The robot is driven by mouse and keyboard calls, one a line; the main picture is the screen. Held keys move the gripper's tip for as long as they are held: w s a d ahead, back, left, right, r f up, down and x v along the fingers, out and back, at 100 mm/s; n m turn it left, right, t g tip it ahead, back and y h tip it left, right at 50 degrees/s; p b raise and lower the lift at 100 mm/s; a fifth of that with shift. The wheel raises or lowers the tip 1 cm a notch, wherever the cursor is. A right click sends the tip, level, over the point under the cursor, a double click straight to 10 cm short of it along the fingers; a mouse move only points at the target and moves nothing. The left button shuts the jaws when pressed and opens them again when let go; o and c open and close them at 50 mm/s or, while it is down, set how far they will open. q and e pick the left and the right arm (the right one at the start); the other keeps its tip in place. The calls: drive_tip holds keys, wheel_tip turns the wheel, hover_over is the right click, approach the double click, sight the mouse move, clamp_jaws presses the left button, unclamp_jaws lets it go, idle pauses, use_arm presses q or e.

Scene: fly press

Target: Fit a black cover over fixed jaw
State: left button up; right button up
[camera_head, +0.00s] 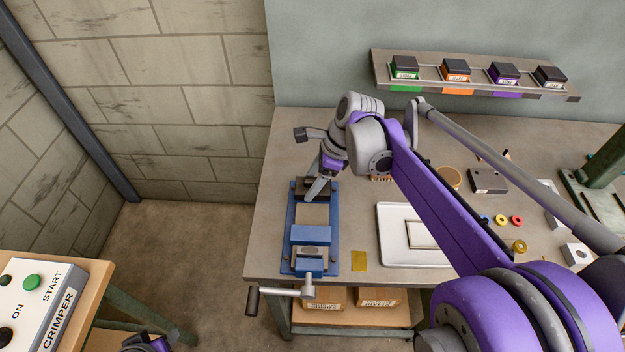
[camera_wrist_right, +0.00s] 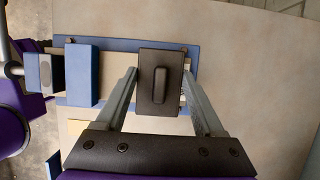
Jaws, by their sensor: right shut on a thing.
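The blue vise (camera_head: 288,245) lies along the left side of the bench, with its sliding jaw (camera_head: 311,235) toward the near end. My right gripper (camera_head: 318,189) is over the far end of the vise, its fingers pointing down. It is shut on the black cover (camera_wrist_right: 160,88), a dark block with a raised rib on top, held between both fingertips in the right wrist view. The cover is over the fixed-jaw end and hides that jaw. I cannot tell whether it is fully seated.
The vise handle (camera_head: 280,291) sticks out past the bench's front edge. A white tray (camera_head: 390,262) and a yellow square (camera_head: 360,260) lie right of the vise. A wall shelf (camera_head: 385,82) holds several dark-topped boxes. A crimper panel (camera_head: 45,300) stands at lower left.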

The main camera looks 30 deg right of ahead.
drive_tip(key=shift+f+b, duration=0.45)
drive_tip(key=shift+f, duration=0.25)
idle(0.6)
drive_tip(key=o, duration=1.4)
drive_tip(key=shift+r, duration=0.1)
drive_tip(key=v, duration=1)
drive_tip(key=shift+s+d+r+p, duration=0.1)
drive_tip(key=shift+d+r+p, duration=0.1)
drive_tip(key=shift+r+p, duration=0.15)
